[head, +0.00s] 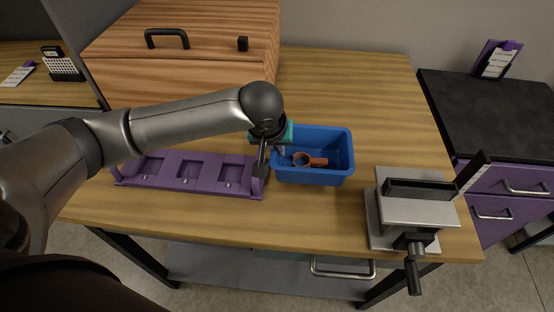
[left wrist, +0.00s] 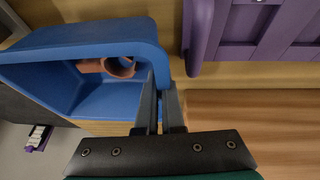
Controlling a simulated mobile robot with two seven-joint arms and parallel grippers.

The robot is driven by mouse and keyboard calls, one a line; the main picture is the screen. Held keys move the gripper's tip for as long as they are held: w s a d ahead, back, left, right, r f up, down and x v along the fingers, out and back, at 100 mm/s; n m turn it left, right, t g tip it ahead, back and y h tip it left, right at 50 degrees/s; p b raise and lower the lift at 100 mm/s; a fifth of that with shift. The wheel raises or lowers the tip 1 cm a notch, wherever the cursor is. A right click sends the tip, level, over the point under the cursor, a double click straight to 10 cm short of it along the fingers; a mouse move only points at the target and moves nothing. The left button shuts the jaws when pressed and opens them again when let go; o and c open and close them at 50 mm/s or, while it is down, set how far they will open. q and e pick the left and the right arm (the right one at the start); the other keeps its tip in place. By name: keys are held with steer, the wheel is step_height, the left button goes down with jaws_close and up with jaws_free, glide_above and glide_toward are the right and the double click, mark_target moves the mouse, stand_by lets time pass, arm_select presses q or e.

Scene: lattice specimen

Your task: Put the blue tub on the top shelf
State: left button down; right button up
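The blue tub (head: 335,178) is at the middle of the wooden table, with a reddish-brown part (head: 310,160) inside it. The tub also shows in the left wrist view (left wrist: 95,34), with the brown part (left wrist: 108,67) in it. My left gripper (head: 270,155) is at the tub's left wall. In the left wrist view my left gripper's fingers (left wrist: 159,100) are close together on either side of that wall, one inside and one outside. The tub looks level; I cannot tell whether it is clear of the table. My right gripper is not in view. I see no clear top shelf.
A purple tray with recesses (head: 190,190) lies just left of the tub. A grey vise (head: 415,213) stands to its right. A wooden cabinet (head: 190,72) stands at the back left. The table (head: 345,85) is bare behind the tub. A black-topped purple drawer unit (head: 490,110) is at right.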

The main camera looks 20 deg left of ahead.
arm_select(q)
steer(key=shift+f+b, duration=0.3)
steer(key=shift+f, duration=1.5)
steer(key=shift+f, duration=0.15)
steer(key=c, duration=1)
jaws_free()
steer(key=shift+c, duration=0.2)
